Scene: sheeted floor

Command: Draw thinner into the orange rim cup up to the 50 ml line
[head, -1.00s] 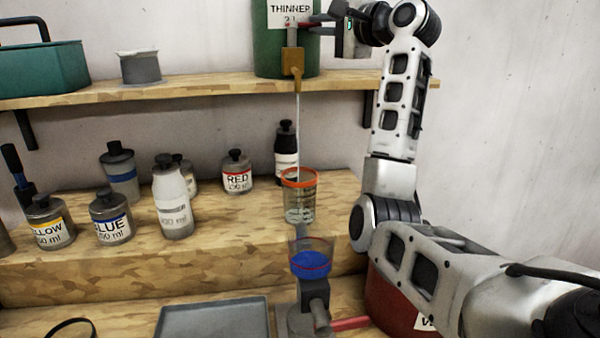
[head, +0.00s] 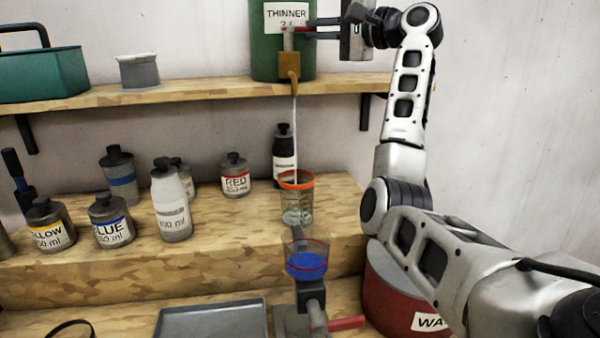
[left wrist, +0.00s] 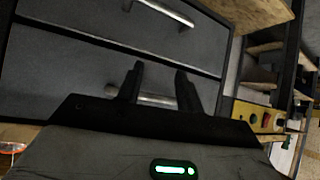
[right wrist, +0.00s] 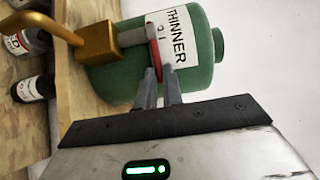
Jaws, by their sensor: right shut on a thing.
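The green thinner container (head: 262,55) stands on the upper shelf, with a brass tap (head: 289,64) at its front. A thin pale stream (head: 295,115) runs from the spout down into the clear orange rim cup (head: 297,207) on the step below. The cup holds some clear liquid; its level against the marks is too small to read. My right gripper (head: 312,30) is shut on the tap's red lever (right wrist: 155,60), beside the container's label. My left gripper (left wrist: 157,85) is open and empty in front of a grey drawer unit (left wrist: 60,80).
Several bottles, including red (head: 235,178), blue (head: 111,222) and yellow (head: 50,226) ones, stand left of the cup. A blue-filled funnel-like vessel (head: 306,265) stands in front. A grey tray (head: 212,322) and a red waste bin (head: 395,300) are lower down.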

